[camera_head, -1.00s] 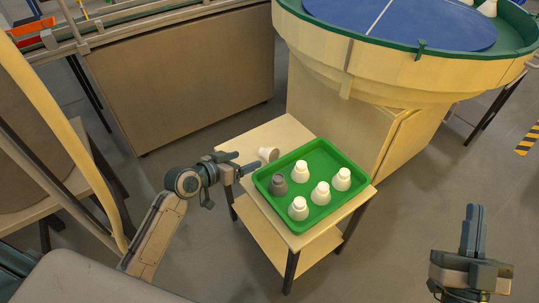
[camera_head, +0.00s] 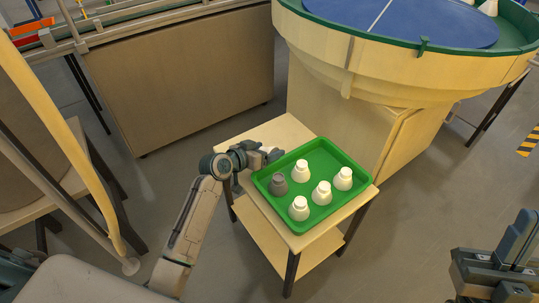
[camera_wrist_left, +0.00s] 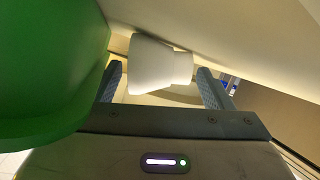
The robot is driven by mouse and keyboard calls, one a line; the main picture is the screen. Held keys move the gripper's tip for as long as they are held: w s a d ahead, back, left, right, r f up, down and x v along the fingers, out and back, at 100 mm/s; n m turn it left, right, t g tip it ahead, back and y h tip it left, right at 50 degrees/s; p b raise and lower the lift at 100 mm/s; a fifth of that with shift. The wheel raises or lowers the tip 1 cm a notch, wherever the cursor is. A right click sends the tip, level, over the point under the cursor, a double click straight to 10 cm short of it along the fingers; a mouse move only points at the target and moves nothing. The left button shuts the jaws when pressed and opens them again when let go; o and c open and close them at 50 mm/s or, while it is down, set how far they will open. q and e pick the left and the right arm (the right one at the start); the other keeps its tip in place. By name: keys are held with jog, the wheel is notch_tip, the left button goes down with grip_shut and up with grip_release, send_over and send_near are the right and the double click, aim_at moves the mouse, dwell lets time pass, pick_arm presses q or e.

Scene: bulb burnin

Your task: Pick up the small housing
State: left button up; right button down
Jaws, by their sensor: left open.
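A small white housing (camera_head: 274,154) lies on its side on the wooden stand, just beyond the upper left edge of the green tray. My left gripper (camera_head: 262,154) is down at it and hides part of it. In the left wrist view, the housing (camera_wrist_left: 158,65) shows between the two open, ridged fingers of my left gripper (camera_wrist_left: 160,85), with visible gaps on both sides. My right gripper (camera_head: 520,238) is at the right edge, over the floor and far from the stand; its finger gap is not clear.
The green tray (camera_head: 326,222) holds several upright white housings and one grey one (camera_head: 279,184). In the left wrist view, the tray wall (camera_wrist_left: 50,70) is close to the left finger. The wooden stand (camera_head: 232,142) is bare at its far left. A large round feeder (camera_head: 390,70) stands behind.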

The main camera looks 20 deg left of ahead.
pick_arm(q)
jog(key=c, duration=1.1)
jog(key=shift+r, duration=0.15)
